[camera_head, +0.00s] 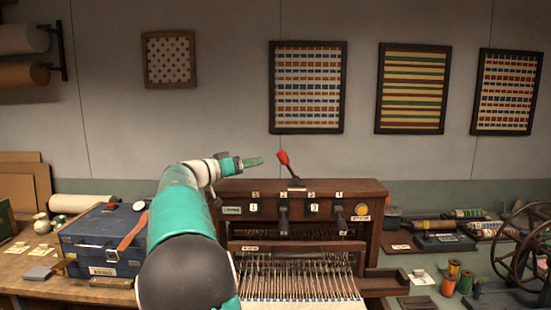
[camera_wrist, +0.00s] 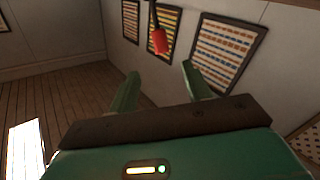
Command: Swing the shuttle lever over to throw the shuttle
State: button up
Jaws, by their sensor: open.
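The shuttle lever (camera_head: 284,160) has a red grip on a dark rod and rises from the top of the wooden loom (camera_head: 370,188). It leans to the left in the head view. My gripper (camera_head: 262,161) is just left of the red grip, at about its height, with a small gap in the picture. In the wrist view the red grip (camera_wrist: 160,41) shows ahead, beyond my gripper's two green fingers (camera_wrist: 160,78), in line with the space between them. The fingers are apart and empty. The shuttle itself cannot be made out.
The loom front carries labelled knobs and dark handles (camera_head: 283,218), with threads (camera_head: 300,275) below. A blue case (camera_head: 103,235) stands left on the bench. Thread spools (camera_head: 450,275) and a spoked wheel (camera_head: 525,245) are at right. The air above the loom is free.

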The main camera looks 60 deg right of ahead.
aim_at(279, 158)
jog(key=x, duration=1.3)
jog(key=shift+d, duration=0.25)
grip_shut()
